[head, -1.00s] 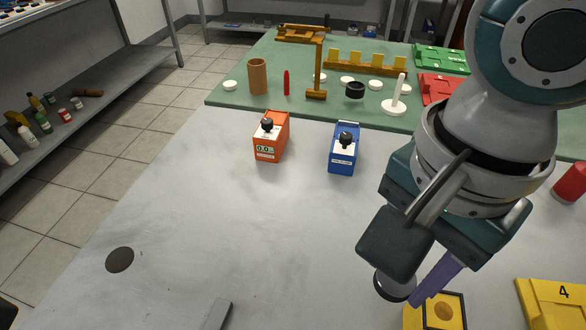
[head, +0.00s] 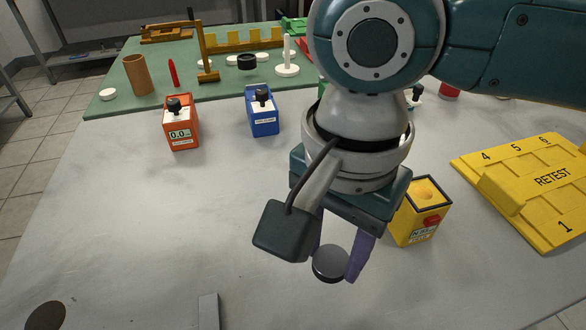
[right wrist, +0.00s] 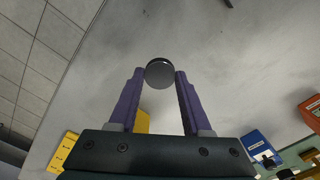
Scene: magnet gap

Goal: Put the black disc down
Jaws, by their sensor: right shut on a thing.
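The disc hangs over bare grey table, in front of and left of the yellow box. In the right wrist view the disc (right wrist: 160,73) sits between the two fingertips (right wrist: 158,76), with grey table behind it. How high it is above the table is hard to tell. My left gripper is not in view.
A yellow RETEST tray (head: 540,185) lies farther right. Orange (head: 182,135) and blue (head: 263,120) boxes stand behind. A green mat (head: 110,88) holds several parts. The table's left front is mostly clear.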

